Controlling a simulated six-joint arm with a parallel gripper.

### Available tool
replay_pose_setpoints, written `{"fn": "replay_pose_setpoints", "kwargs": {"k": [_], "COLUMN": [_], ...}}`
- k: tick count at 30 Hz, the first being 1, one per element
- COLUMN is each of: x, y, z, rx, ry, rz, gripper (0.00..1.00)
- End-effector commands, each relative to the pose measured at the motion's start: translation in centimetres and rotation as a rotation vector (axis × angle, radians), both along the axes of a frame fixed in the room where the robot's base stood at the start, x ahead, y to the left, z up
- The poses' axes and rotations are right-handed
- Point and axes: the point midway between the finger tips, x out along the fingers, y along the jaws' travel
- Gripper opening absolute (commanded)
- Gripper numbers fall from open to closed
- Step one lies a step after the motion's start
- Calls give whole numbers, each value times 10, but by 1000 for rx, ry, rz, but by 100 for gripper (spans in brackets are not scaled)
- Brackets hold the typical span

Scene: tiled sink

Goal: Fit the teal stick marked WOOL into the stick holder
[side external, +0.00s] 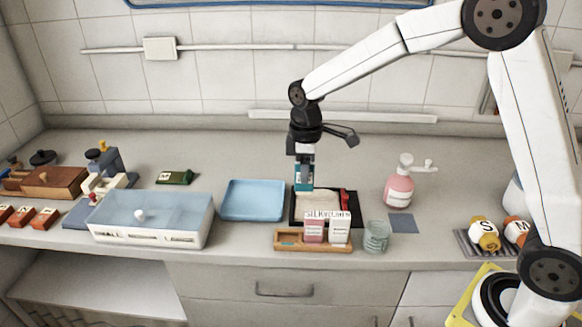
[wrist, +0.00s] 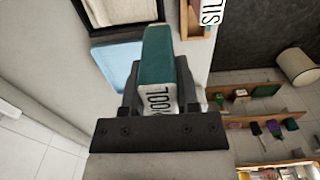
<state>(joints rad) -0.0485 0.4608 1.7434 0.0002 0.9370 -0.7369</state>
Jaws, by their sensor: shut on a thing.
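The teal stick (wrist: 158,55), with WOOL printed on a white band, is held between the two fingers of my gripper (wrist: 157,82). In the side view my gripper (side external: 304,162) points down, and the teal stick (side external: 304,184) shows at its tip, above the back left of a dark tray. The wooden stick holder (side external: 286,243) lies in front of that tray, toward the front edge of the counter. A pink stick (side external: 314,231) and a white stick (side external: 338,231) stand in it, with lettering at their tops; its left part looks bare. Whether the teal stick touches anything below is unclear.
The dark tray (side external: 295,218) holds pale material and a red item (side external: 344,199). A glass cup (side external: 376,236) stands right of the holder. A blue tray (side external: 252,200) lies left, a pink soap bottle (side external: 399,187) right, and a blue-lidded box (side external: 150,225) farther left.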

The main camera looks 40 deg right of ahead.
Motion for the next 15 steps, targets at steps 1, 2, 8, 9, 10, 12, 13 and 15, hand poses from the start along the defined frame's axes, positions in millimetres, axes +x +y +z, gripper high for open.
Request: {"fn": "replay_pose_setpoints", "kwargs": {"k": [1, 2, 8, 9, 10, 12, 13, 15], "x": [-3, -5, -15, -16, -17, -18, -19, -19], "y": [14, 21, 56, 60, 62, 66, 66, 67], "z": [1, 1, 2, 2, 2, 2, 2, 2], "rx": [1, 1, 0, 0, 0, 0, 0, 0], "ry": [-1, -1, 0, 0, 0, 0, 0, 0], "rz": [6, 7, 4, 3, 2, 1, 0, 0], "gripper": [0, 0, 0, 0, 0, 0, 0, 0]}}
